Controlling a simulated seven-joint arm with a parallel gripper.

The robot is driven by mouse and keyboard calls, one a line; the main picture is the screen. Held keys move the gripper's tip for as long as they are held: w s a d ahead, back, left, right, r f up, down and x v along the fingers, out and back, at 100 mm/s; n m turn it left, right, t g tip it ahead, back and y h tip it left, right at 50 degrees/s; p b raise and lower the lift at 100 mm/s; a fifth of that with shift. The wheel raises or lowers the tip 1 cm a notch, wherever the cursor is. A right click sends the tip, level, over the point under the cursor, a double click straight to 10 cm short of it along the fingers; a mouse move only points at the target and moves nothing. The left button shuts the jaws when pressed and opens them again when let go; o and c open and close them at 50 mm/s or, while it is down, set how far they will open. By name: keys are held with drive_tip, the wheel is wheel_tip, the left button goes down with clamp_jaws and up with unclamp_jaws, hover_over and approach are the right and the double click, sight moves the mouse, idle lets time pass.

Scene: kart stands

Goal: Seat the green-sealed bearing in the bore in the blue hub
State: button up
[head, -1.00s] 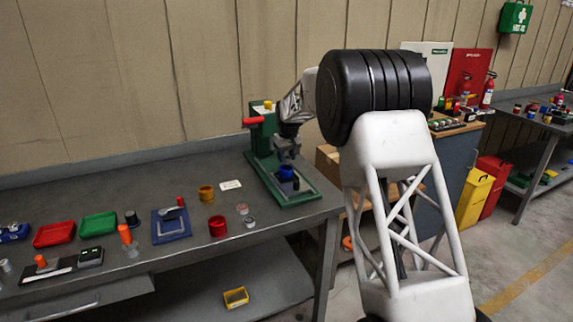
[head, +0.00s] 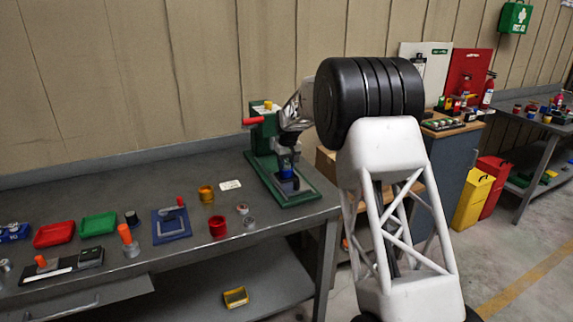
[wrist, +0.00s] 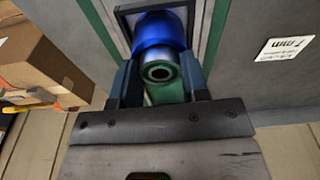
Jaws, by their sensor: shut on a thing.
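The blue hub (wrist: 160,34) sits on the bed of the green press (head: 262,140). It also shows in the head view (head: 288,175), partly covered by my gripper. My gripper (wrist: 160,82) is shut on a small ring-shaped bearing (wrist: 159,72) with a silvery rim and a dark centre hole. In the wrist view the bearing overlaps the near side of the hub. I cannot tell whether they touch. The hub's bore is not visible. In the head view my gripper (head: 287,156) is just above the hub.
On the bench, left of the press, stand a red cup (head: 217,227), a yellow cup (head: 206,194) and two small metal rings (head: 249,222). A cardboard box (wrist: 42,62) is beside the press. The press frame stands close behind my gripper.

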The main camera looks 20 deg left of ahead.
sight(288, 166)
drive_tip(key=shift+f, duration=0.4)
drive_tip(key=shift+s+d+f, duration=0.15)
drive_tip(key=shift+s+f, duration=0.05)
drive_tip(key=shift+f, duration=0.8)
drive_tip(key=o, duration=0.8)
drive_tip(key=shift+o, duration=0.6)
drive_tip(key=shift+r, duration=0.55)
drive_tip(key=shift+o, duration=0.2)
wheel_tip(288, 166, up, 11)
drive_tip(key=shift+s+d, duration=0.2)
drive_tip(key=shift+d, duration=0.1)
drive_tip(key=shift+s+d+r, duration=0.1)
drive_tip(key=shift+r, duration=1.1)
